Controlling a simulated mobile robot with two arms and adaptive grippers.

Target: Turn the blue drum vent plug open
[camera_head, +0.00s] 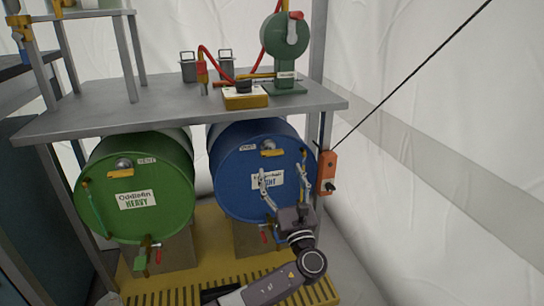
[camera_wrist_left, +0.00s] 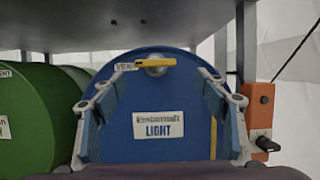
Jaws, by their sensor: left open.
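The blue drum (camera_head: 238,185) lies under the grey bench with its round end facing me, and it fills the middle of the left wrist view (camera_wrist_left: 150,100). Its vent plug (camera_head: 267,147) is a silvery knob with a yellow handle near the top of that end, beside a small vent label. In the left wrist view the plug (camera_wrist_left: 155,68) has its yellow handle lying roughly level. My left gripper (camera_head: 284,178) is open and empty in front of the drum's label, below and slightly right of the plug. The left wrist view shows its fingers spread on either side of the label.
A green drum (camera_head: 135,190) lies to the left. The grey bench top (camera_head: 150,100) overhangs both drums. An orange switch box (camera_head: 327,172) hangs on the post right of the blue drum. A tap with a red handle (camera_head: 277,233) sits low on the drum, near my left arm.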

